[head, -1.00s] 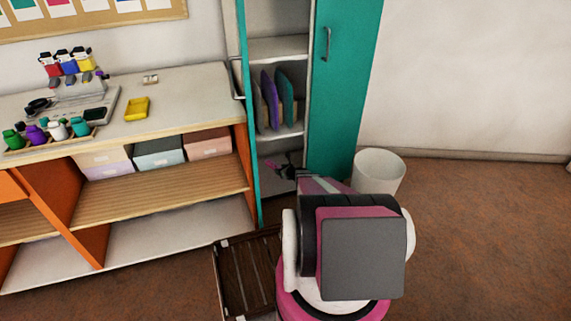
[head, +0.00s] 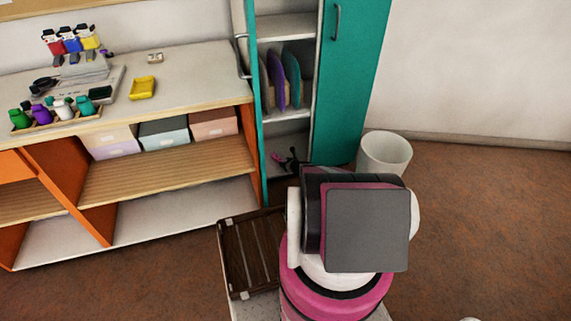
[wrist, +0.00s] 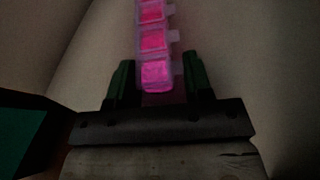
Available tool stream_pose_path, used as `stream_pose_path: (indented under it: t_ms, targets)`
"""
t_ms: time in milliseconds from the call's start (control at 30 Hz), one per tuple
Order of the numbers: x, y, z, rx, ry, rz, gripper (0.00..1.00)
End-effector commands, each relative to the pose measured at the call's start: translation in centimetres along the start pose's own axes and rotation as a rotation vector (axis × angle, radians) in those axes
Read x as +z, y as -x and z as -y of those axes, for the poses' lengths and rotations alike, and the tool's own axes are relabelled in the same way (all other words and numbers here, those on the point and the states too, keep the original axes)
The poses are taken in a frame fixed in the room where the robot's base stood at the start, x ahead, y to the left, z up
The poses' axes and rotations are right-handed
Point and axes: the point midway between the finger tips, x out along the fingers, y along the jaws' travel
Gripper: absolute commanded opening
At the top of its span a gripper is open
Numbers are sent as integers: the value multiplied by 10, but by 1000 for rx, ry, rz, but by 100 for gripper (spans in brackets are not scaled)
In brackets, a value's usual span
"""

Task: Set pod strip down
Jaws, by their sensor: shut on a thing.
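The pod strip (wrist: 152,40) is a row of clear, lidded compartments with pink beads inside, seen in the dim wrist view. My gripper (wrist: 158,64) has its dark green fingers either side of the strip's near end and is shut on it. The strip extends away beyond the fingertips. In the head view, the strip shows as a small pink piece (head: 277,157) beside my dark gripper (head: 291,160), in the lowest compartment of the open teal cabinet (head: 262,165). Whether the strip touches the compartment floor cannot be told.
Upright coloured boards (head: 292,80) stand on the shelf above. The teal door (head: 350,85) is open at right, with a white bin (head: 384,153) beside it. A dark slatted tray (head: 228,262) is left of my arm. A low shelf unit (head: 190,75) stands left.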

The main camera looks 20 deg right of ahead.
Motion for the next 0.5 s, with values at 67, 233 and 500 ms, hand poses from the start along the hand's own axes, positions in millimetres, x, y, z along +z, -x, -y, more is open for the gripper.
stream_pose_path:
  t_ms: [67,233,500]
  targets:
    - [1,1,0,0,0,1,21]
    - [-1,-1,0,0,0,0,21]
    - [-2,-1,0,0,0,0,72]
